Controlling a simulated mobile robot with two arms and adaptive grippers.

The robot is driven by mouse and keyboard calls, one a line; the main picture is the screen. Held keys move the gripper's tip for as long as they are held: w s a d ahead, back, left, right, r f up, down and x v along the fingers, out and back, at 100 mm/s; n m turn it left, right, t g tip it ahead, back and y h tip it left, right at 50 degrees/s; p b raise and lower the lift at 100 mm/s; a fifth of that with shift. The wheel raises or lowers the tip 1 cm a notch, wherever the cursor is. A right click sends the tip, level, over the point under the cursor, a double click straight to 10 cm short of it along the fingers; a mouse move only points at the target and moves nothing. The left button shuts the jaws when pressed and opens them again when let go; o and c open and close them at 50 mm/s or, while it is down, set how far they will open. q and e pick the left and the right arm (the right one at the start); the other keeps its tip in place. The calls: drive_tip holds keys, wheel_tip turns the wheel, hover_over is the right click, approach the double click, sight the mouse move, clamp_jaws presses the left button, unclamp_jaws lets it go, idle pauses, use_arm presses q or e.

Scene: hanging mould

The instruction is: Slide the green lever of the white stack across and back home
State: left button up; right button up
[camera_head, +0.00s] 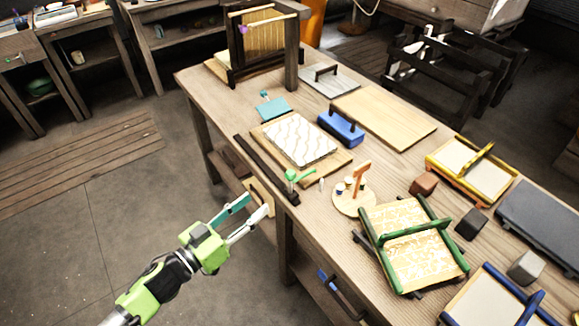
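The white stack (299,140) lies on a wooden board (340,161) in the middle of the bench. Its top shows wavy lines. A small green lever (297,176) stands near the board's front corner, beside a dark rail (262,165) along the bench's left edge. My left gripper (258,203) is off the bench's left side, to the lower left of the lever and apart from it. Its two fingers, one teal and one pale, are spread with nothing seen between them. My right gripper is not in view.
A round board with small pots (346,201) and a green-framed mould (441,253) stand right of the lever. A blue block tool (341,129) lies behind the stack, and a tall wooden frame (291,52) stands at the far end. Open floor lies left of the bench.

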sight(290, 174)
use_arm(q)
drive_tip(key=shift+h, duration=0.3)
drive_tip(key=x, duration=0.4)
drive_tip(key=p+x, duration=0.1)
drive_tip(key=x, duration=0.4)
drive_tip(key=r+x, duration=0.1)
drive_tip(key=x, duration=0.4)
drive_tip(key=shift+s+d+r, duration=0.15)
drive_tip(key=shift+s+d, duration=0.15)
drive_tip(key=shift+s, duration=0.05)
drive_tip(key=shift+a, duration=0.1)
clamp_jaws()
